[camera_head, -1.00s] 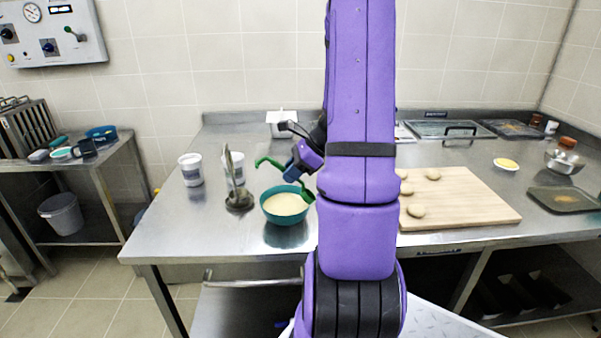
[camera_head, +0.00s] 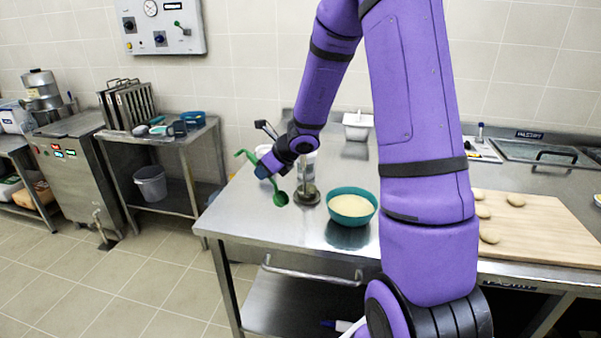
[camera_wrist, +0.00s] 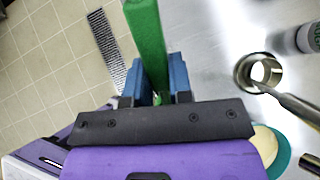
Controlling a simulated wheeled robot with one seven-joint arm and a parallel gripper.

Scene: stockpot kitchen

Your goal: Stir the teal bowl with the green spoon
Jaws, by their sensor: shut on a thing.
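The green spoon (camera_head: 280,198) is in my gripper (camera_head: 270,168), left of the teal bowl and apart from it. Its head hangs low over the left part of the steel table, and its curved handle end sticks up to the left. In the wrist view my blue fingers (camera_wrist: 151,80) are shut on the green spoon (camera_wrist: 146,35). The teal bowl (camera_head: 350,219) stands upright on the table and holds a pale cream-coloured content. Part of the teal bowl (camera_wrist: 283,158) shows at the lower right of the wrist view, partly hidden by my gripper.
A metal ladle stands in a round holder (camera_head: 308,195) between spoon and bowl. White tubs (camera_head: 263,152) stand behind, partly hidden by my arm. A wooden board (camera_head: 540,229) with dough pieces lies right. The table's front left is clear.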

